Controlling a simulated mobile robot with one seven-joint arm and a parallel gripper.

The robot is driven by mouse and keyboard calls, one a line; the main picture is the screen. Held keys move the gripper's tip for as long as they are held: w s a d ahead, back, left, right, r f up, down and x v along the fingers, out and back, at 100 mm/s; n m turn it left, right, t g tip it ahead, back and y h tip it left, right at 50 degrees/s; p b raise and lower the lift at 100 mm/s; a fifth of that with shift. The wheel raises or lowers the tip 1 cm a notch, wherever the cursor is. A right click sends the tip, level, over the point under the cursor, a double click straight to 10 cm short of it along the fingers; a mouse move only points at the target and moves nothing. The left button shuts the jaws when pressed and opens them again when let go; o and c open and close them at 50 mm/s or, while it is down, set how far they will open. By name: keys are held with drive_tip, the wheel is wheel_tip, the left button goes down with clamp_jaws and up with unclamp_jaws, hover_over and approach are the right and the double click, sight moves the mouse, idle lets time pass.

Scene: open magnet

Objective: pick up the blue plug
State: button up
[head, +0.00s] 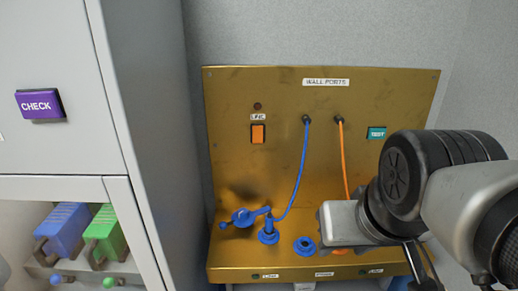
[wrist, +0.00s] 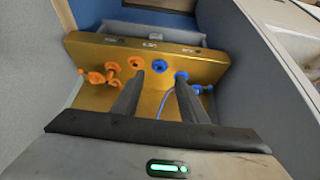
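The blue plug (head: 268,235) stands on the lower ledge of the brass wall-port panel (head: 325,180) in the head view, with a blue cable (head: 303,165) running up to a hole. In the wrist view the blue plug (wrist: 182,77) shows just beyond the tip of the right finger. An empty-looking blue port (head: 305,245) lies to its right in the head view; it also shows in the wrist view (wrist: 158,66). My gripper (wrist: 158,80) is open, its two fingers apart, nothing between them. Its fingers are hidden in the head view. Contact with the plug cannot be told.
A blue disc-like part (head: 245,216) sits left of the plug. An orange cable (head: 343,155) hangs behind my gripper; orange fittings (wrist: 112,68) show in the wrist view. A grey cabinet (head: 140,110) with blue (head: 62,228) and green (head: 104,232) items stands left.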

drive_tip(key=w+a+m+g+h+b, duration=0.1)
drive_tip(key=w+a+m+b, duration=0.2)
drive_tip(key=w, duration=0.6)
drive_tip(key=m+b, duration=0.1)
drive_tip(key=b, duration=0.1)
approach(269, 216)
drive_tip(key=shift+h, duration=0.4)
drive_tip(key=x, duration=1.1)
drive_tip(key=shift+a+f, duration=0.35)
drive_tip(key=shift+f, duration=0.05)
clamp_jaws()
